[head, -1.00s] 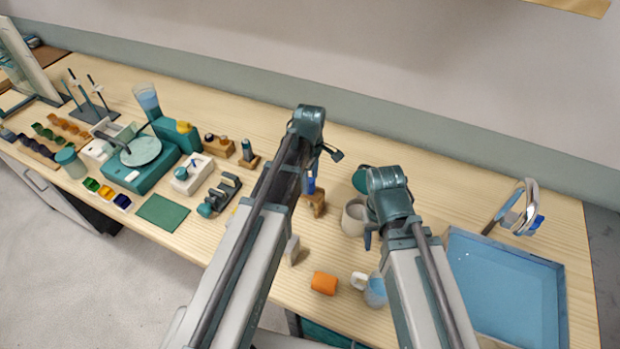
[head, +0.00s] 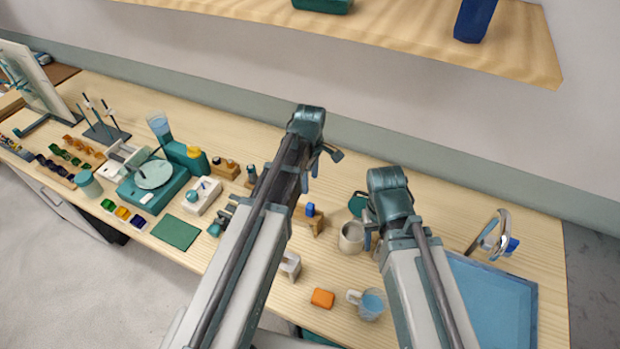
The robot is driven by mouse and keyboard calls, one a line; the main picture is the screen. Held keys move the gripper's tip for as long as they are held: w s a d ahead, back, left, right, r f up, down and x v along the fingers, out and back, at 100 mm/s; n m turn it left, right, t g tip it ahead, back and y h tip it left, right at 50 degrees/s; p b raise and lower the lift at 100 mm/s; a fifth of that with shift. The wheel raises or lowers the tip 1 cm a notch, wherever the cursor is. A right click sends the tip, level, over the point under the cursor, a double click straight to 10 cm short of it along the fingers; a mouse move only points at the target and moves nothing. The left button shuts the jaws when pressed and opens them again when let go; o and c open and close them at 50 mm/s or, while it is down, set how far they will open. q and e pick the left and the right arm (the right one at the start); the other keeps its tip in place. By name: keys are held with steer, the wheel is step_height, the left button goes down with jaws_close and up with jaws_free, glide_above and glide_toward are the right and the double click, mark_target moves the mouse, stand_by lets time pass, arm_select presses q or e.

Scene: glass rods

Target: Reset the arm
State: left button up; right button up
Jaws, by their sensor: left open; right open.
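My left arm comes up from the bottom centre and bends at a teal joint over the table. My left gripper (head: 325,157) shows just right of that joint, open, with nothing seen in it. My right arm rises right of it to another teal joint. My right gripper (head: 370,236) is mostly hidden behind that arm; a small teal part shows near the grey mug (head: 351,237). It is open and I see nothing held. I cannot tell whether it touches the mug.
A blue tray (head: 512,262) lies right of my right arm. A glass cup (head: 371,305) and an orange block (head: 322,298) are near the front edge. A teal device (head: 137,198) stands left. A shelf (head: 400,40) hangs above. The back centre table is clear.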

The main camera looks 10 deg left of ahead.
arm_select(q)
steer(key=s+d+f+m+b, duration=0.4)
steer(key=s+f+m+b, duration=0.2)
steer(key=s+m, duration=0.2)
steer(key=s+d+f+m+y+b, duration=0.1)
steer(key=s+d+f+m+b, duration=0.4)
steer(key=s+m, duration=0.3)
steer(key=f+m+b, duration=0.1)
steer(key=m, duration=0.2)
steer(key=shift+f+m+b, duration=0.3)
steer(key=shift+b, duration=0.1)
arm_select(e)
step_height(320, 180, down, 13)
steer(key=shift+r, duration=0.15)
arm_select(q)
steer(key=shift+d, duration=0.1)
